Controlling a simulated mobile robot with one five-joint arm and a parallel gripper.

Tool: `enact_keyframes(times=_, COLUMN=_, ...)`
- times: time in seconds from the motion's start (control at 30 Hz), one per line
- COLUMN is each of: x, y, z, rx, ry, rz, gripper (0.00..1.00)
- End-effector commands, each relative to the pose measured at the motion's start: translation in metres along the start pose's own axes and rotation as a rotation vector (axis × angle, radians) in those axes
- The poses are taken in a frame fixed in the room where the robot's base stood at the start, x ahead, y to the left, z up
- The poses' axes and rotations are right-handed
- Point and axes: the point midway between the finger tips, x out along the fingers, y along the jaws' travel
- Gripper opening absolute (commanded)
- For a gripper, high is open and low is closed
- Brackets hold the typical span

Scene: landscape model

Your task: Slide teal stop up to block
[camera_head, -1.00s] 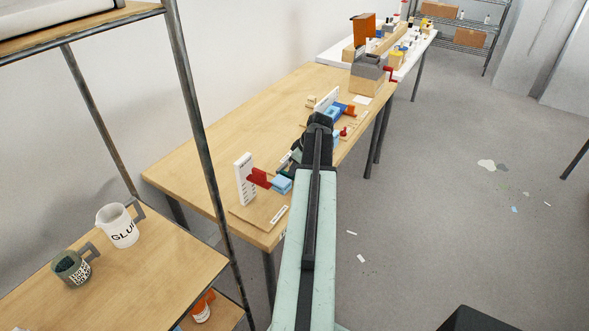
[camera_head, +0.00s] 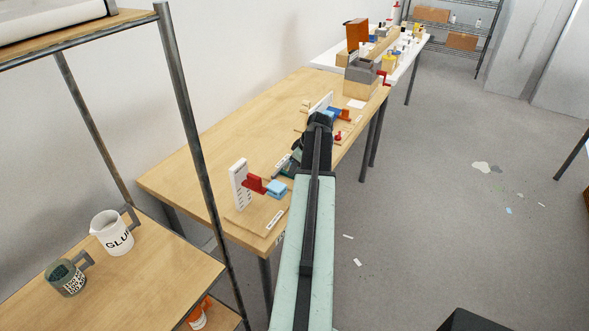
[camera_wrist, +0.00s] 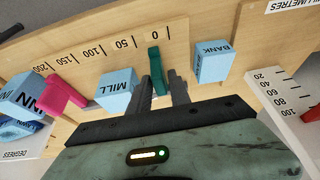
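In the wrist view the teal stop (camera_wrist: 155,68) stands upright by the 0 mark of a scale on a wooden board (camera_wrist: 110,38). A blue block marked MILL (camera_wrist: 117,88) sits left of it, apart, between the 50 and 100 marks. A blue block marked BANK (camera_wrist: 213,62) is to the right, beyond 0. My gripper (camera_wrist: 163,84) has its dark fingers on either side of the teal stop; I cannot tell whether they press on it. In the head view my gripper (camera_head: 318,122) reaches over the table and my arm hides most of this board.
A magenta piece (camera_wrist: 65,92) and another blue block (camera_wrist: 22,92) are farther left. A white upright scale with a red slider (camera_head: 253,184) and a light blue block (camera_head: 277,188) stands at the table's near end. A shelf post (camera_head: 195,140) rises left of my arm.

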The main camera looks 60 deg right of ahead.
Motion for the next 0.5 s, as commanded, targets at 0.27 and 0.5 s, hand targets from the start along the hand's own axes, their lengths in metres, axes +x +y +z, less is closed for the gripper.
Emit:
enact_keyframes(times=0.27, x=-0.008, y=0.000, z=-0.002, rx=0.000, ry=0.000, rz=0.000, gripper=0.24)
enact_keyframes(times=0.5, x=-0.050, y=-0.001, z=-0.004, rx=0.000, ry=0.000, rz=0.000, gripper=0.24)
